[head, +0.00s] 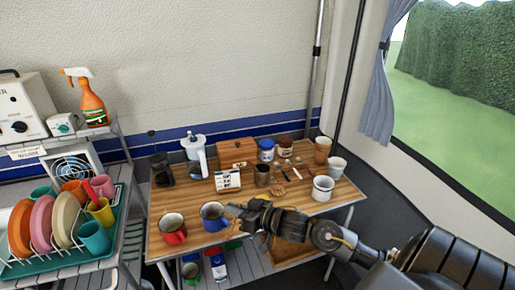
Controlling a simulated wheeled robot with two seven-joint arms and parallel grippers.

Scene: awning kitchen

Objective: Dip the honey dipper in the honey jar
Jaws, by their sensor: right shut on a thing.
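My right gripper (238,209) reaches in from the lower right over the front of the wooden table (190,245). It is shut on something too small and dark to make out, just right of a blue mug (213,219). I cannot tell whether it touches the mug. I cannot pick out the honey dipper for sure. A small amber-brown jar with a pale lid (285,148) stands at the back right of the table; it may be the honey jar, but its label is unreadable. My left gripper is not in view.
A red mug (174,231) stands front left. Behind are a white-topped press (194,158), a wooden box (236,152), a blue-lidded jar (266,151) and a small sign (227,181). Several cups, including a white pot (322,190), crowd the right. A dish rack (75,254) stands left.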

